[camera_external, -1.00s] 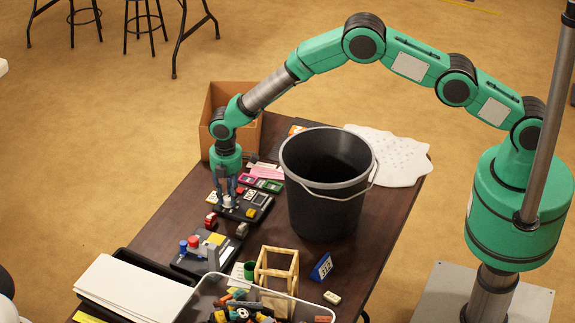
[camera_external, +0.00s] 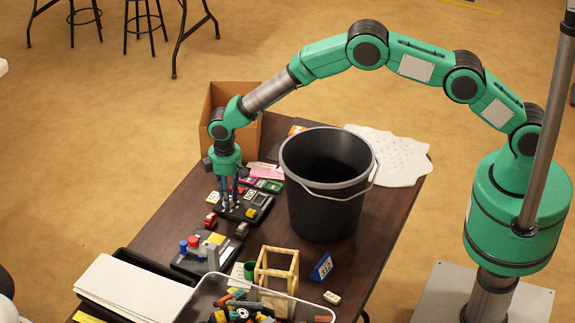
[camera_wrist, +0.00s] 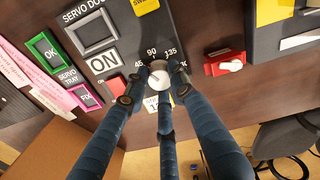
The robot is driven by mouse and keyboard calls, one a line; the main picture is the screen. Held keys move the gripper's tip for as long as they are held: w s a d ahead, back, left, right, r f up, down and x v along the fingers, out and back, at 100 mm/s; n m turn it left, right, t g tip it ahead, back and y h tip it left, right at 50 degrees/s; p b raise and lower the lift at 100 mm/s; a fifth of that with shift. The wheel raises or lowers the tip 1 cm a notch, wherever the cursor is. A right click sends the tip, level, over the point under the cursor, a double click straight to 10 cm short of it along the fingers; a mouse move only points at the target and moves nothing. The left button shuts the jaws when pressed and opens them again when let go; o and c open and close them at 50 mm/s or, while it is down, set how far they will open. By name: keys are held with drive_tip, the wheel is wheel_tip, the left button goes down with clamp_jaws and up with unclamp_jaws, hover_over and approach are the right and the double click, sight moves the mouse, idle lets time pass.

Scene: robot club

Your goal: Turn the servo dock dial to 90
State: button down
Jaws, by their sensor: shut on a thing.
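The servo dock (camera_external: 262,207) is a dark panel on the table, and my gripper (camera_external: 229,207) points down over it. In the wrist view the dock (camera_wrist: 122,35) carries a grey-framed square, a white ON label (camera_wrist: 103,63), a red square and a dial (camera_wrist: 159,64). The marks 45, 90 and 135 show around the dial. My gripper (camera_wrist: 158,84) has its blue fingers closed around the dial's pale round knob (camera_wrist: 159,79). The fingers hide part of the dial's edge, and I cannot tell which mark it points to.
A large black bucket (camera_external: 325,200) stands close to the right of the dock. A cardboard box (camera_external: 243,130) is behind my gripper. A red object (camera_wrist: 225,66) lies beside the dock. Another black device (camera_external: 190,262) and a clear bin of parts (camera_external: 205,300) are nearer the front.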

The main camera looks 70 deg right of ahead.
drive_tip(key=m, duration=0.6)
drive_tip(key=shift+b, duration=0.35)
drive_tip(key=c, duration=1.5)
unclamp_jaws()
drive_tip(key=shift+s, duration=0.1)
drive_tip(key=shift+o, duration=0.2)
wheel_tip(320, 180, up, 12)
drive_tip(key=shift+a, duration=0.15)
